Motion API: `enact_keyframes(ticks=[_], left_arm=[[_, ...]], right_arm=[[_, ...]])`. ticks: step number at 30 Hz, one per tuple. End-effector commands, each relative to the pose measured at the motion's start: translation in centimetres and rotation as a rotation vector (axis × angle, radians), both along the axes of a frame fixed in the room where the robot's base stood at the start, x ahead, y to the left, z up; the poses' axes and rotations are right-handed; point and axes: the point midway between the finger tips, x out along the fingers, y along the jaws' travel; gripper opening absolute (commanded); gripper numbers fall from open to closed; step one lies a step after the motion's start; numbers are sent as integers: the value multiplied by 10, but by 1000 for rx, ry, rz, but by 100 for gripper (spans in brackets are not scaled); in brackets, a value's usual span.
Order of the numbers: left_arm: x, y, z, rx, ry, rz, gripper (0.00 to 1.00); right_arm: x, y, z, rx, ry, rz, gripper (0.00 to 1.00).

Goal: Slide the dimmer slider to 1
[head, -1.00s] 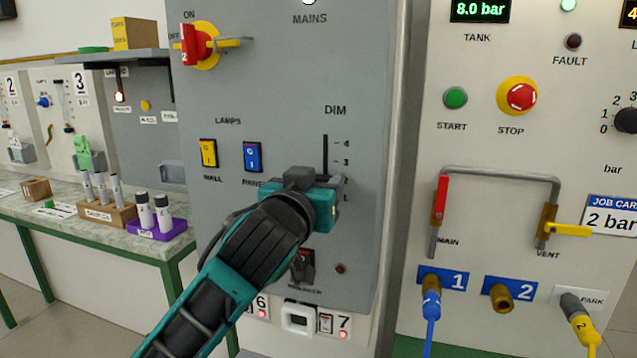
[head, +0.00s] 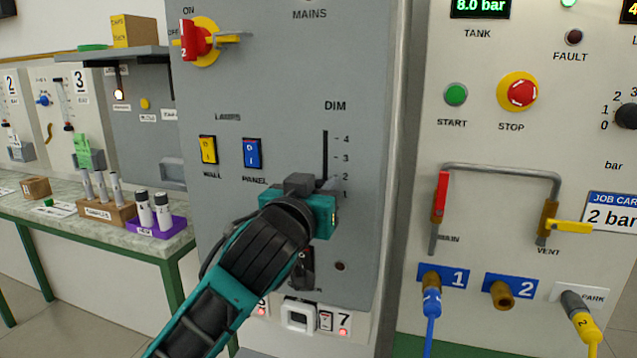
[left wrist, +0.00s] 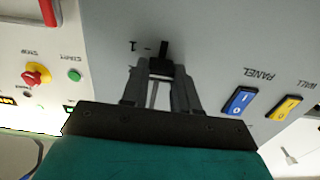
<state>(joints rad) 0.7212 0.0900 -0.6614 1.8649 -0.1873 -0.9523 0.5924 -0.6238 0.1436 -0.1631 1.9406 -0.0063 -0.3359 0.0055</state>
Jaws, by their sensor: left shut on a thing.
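The dimmer's dark vertical slot (head: 325,156) is on the grey panel under DIM, with marks 1 to 4 at its right. My left gripper (head: 326,186) is at the slot's lower part, at about the level between marks 2 and 1. It hides the slider knob in the head view. In the left wrist view, turned upside down, the gripper (left wrist: 160,72) is shut on the dark slider knob (left wrist: 161,67). A short piece of slot shows beyond the knob, with the mark 1 (left wrist: 133,45) and its tick beside it. My right gripper is not in view.
The yellow WALL switch (head: 208,150) and blue PANEL switch (head: 252,153) are left of the slot. The red mains handle (head: 194,40) is above. A dark breaker switch (head: 302,268) is below my gripper, partly hidden by my arm.

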Motion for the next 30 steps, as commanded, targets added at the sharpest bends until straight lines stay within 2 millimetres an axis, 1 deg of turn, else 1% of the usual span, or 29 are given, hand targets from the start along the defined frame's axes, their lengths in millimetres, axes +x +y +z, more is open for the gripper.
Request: enact_keyframes(ticks=[1,3,11,12,18,20,26,30], left_arm=[[0,0,-14,-1,4,1,0],[0,0,-20,-2,2,-1,0],[0,0,-22,3,6,1,0],[0,0,-22,3,7,0,32],[0,0,-20,1,4,0,51],[0,0,-20,1,3,0,55],[0,0,-19,0,1,0,55],[-6,2,-18,0,-1,-1,55]], right_arm=[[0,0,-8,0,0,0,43],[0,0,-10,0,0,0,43],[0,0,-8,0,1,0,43],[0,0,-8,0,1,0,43],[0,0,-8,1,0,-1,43],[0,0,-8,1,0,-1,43],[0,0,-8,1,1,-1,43],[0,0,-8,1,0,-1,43]])
